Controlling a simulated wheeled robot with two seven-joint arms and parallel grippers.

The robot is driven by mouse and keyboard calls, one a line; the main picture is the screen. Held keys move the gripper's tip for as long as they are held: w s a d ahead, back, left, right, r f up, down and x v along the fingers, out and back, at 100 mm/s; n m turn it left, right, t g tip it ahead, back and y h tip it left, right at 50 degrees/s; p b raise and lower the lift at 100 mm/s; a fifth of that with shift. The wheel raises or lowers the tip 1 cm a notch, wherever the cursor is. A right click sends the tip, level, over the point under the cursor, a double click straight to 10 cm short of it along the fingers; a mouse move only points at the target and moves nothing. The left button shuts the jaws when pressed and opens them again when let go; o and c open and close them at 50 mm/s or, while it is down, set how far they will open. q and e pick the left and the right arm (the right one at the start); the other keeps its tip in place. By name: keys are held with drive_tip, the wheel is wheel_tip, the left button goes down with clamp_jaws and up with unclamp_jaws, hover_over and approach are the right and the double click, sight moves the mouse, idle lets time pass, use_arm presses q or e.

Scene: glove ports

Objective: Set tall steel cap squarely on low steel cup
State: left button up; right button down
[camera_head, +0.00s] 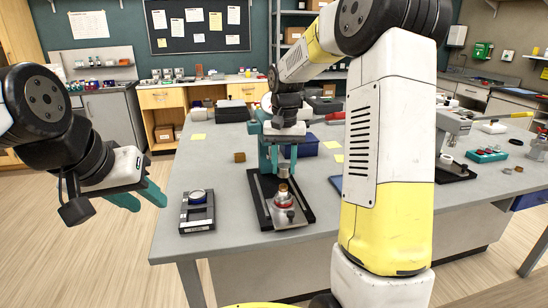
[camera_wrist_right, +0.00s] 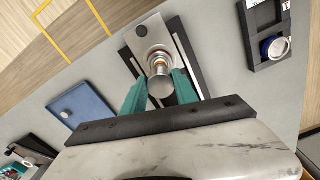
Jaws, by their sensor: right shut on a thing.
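My right gripper (camera_head: 282,172) points down over the dark base plate (camera_head: 262,212). In the right wrist view its teal fingers (camera_wrist_right: 160,88) are shut on a round grey steel piece, which looks like the tall steel cap (camera_wrist_right: 160,85). Below it a steel and brass-coloured stack with a red ring (camera_head: 284,202) stands on the plate; the low steel cup seems to be part of it. I cannot tell whether cap and cup touch. My left gripper (camera_head: 147,200) is open and empty, left of the table.
A dark tray (camera_head: 197,222) with a round blue-rimmed piece (camera_head: 197,196) lies left of the plate. A small brown block (camera_head: 239,157), yellow notes (camera_head: 199,137) and a blue bin (camera_head: 303,146) lie farther back.

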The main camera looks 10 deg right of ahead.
sight(283, 187)
drive_tip(key=shift+f, duration=1.4)
drive_tip(key=shift+f, duration=1.8)
drive_tip(key=c, duration=0.9)
unclamp_jaws()
wheel_tip(283, 187, up, 7)
drive_tip(key=shift+r, duration=0.4)
